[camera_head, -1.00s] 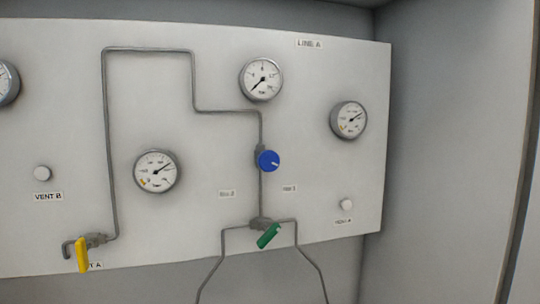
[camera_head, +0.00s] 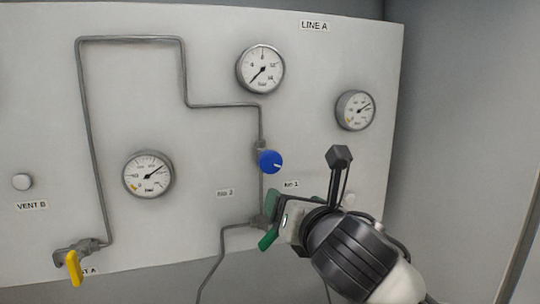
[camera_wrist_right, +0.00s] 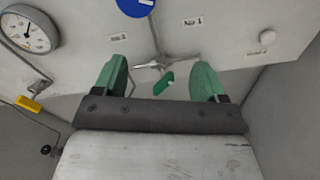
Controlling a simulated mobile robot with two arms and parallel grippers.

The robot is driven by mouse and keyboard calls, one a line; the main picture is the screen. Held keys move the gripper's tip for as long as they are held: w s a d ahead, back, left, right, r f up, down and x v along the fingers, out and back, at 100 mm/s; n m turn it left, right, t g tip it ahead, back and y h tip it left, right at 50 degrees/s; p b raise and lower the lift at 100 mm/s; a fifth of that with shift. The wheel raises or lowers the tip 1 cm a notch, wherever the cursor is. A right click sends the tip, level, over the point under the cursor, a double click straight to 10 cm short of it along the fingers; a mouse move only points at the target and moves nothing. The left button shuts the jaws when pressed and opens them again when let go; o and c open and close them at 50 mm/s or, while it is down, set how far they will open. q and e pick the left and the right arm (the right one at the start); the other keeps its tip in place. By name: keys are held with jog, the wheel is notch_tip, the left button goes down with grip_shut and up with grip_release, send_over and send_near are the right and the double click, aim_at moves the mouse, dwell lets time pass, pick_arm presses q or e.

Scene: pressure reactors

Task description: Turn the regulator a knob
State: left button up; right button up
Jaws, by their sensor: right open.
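The regulator knob (camera_head: 270,161) is a round blue knob with a white pointer mark, on the vertical pipe of the LINE A panel. The mark points to the right and slightly down. The knob also shows at the top of the right wrist view (camera_wrist_right: 136,5), partly cut off. My right gripper (camera_head: 272,218) is just below the knob in the head view, apart from it. In the right wrist view its two green fingers (camera_wrist_right: 162,80) are spread wide with nothing between them touching. My left gripper is in neither view.
A green valve handle (camera_head: 268,240) sits below the knob, close to my right gripper. A yellow handle (camera_head: 74,268) is at lower left. Gauges (camera_head: 261,69) are above and beside the knob. A side wall (camera_head: 460,130) stands at right.

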aim_at(272, 161)
notch_tip(272, 161, up, 5)
jog(key=s+n+t, duration=0.1)
jog(key=s+n, duration=0.1)
jog(key=n, duration=0.2)
jog(key=shift+y, duration=0.3)
jog(key=p+x, duration=0.1)
jog(key=x, duration=0.2)
jog(key=p+x, duration=0.2)
jog(key=x, duration=0.1)
jog(key=p+x, duration=0.1)
jog(key=x, duration=0.2)
jog(key=shift+s+a+r+p, duration=0.1)
jog(key=shift+a+r+p, duration=0.1)
jog(key=shift+a+p, duration=0.15)
jog(key=shift+x, duration=0.75)
jog(key=shift+f, duration=0.15)
jog(key=shift+c, duration=0.2)
jog(key=c, duration=0.9)
